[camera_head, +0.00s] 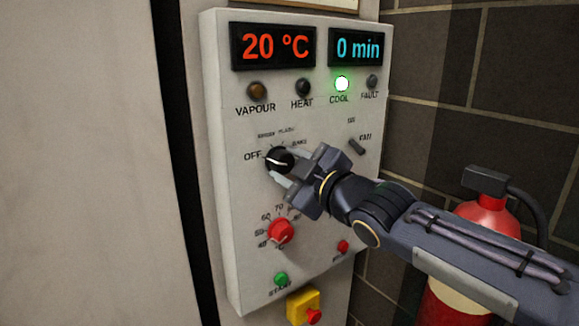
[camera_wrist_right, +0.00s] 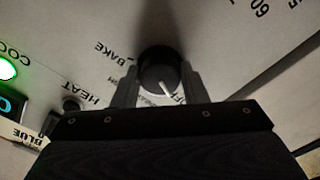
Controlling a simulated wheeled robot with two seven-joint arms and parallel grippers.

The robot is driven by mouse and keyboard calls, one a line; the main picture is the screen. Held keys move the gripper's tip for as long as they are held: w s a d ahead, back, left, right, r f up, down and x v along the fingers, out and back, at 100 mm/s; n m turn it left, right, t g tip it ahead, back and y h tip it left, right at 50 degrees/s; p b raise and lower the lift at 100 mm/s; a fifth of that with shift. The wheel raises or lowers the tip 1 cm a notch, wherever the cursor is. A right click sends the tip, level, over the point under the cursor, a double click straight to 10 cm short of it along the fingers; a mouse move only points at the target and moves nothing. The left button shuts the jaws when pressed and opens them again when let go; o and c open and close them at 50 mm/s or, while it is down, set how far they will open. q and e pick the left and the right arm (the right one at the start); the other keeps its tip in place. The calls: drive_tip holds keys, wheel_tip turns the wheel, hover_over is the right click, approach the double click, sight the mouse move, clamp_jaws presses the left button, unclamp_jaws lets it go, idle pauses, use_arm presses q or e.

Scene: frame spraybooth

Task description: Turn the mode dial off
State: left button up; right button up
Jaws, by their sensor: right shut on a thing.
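The mode dial (camera_head: 277,160) is a round black knob with a white pointer line on the pale control panel. Its pointer lies towards the OFF label (camera_head: 252,156) on its left. My right gripper (camera_head: 288,167) is shut on the mode dial, with one finger on either side of it. In the right wrist view the dial (camera_wrist_right: 158,68) sits between the two fingers (camera_wrist_right: 160,82), and its pointer is turned towards the partly hidden OFF lettering. My left gripper is not in view.
The panel has a red temperature knob (camera_head: 280,231) below the dial, a fan switch (camera_head: 357,146), a green start button (camera_head: 281,279) and a yellow box with a red button (camera_head: 303,307). The green COOL lamp (camera_head: 342,84) is lit. A red fire extinguisher (camera_head: 482,215) stands at right.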

drive_tip(key=o, duration=1)
drive_tip(key=shift+c, duration=0.2)
drive_tip(key=p+v, duration=0.4)
drive_tip(key=v, duration=0.3)
drive_tip(key=shift+s+d+p, duration=0.25)
drive_tip(key=shift+s+p, duration=0.05)
drive_tip(key=shift+p, duration=0.05)
